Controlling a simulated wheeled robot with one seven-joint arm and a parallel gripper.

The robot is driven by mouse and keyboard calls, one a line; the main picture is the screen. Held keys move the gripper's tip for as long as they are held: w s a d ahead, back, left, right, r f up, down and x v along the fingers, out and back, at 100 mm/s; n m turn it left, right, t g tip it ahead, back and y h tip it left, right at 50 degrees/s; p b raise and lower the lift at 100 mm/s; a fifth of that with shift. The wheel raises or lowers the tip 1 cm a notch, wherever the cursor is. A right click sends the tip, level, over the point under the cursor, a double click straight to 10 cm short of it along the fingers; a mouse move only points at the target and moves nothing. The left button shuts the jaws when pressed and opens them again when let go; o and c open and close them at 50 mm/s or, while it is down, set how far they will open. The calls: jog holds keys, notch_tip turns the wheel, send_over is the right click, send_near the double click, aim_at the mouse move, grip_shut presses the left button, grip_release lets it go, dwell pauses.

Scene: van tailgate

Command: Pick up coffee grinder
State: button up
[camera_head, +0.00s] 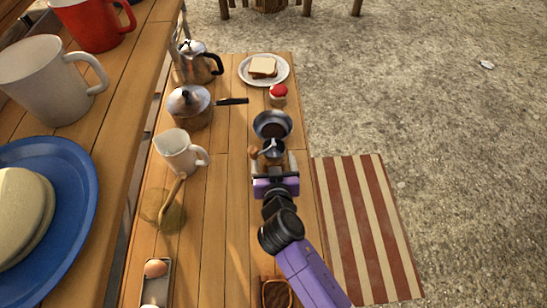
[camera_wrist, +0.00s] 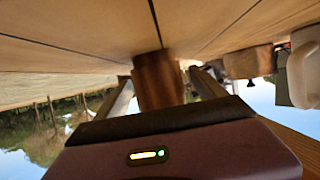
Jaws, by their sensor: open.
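The coffee grinder (camera_head: 272,149) stands on the wooden table, with a dark metal top, a crank and a small wooden knob on its left. My gripper (camera_head: 274,164) is right at its near side, with one finger on each side of it. In the wrist view, which is upside down, the grinder's brown cylindrical body (camera_wrist: 158,82) sits between the two open fingers of my gripper (camera_wrist: 162,77). I cannot tell whether either finger touches it. The lower body of the grinder is hidden by my gripper in the head view.
A white jug (camera_head: 178,153), a lidded pot (camera_head: 188,106) and a glass vessel (camera_head: 163,208) stand to the left. A red-topped jar (camera_head: 278,95) and a sandwich plate (camera_head: 263,82) are farther back. The table's right edge is close.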

jog(key=shift+w, duration=0.1)
jog(key=shift+c, duration=0.4)
grip_shut()
jog(key=shift+r, duration=0.1)
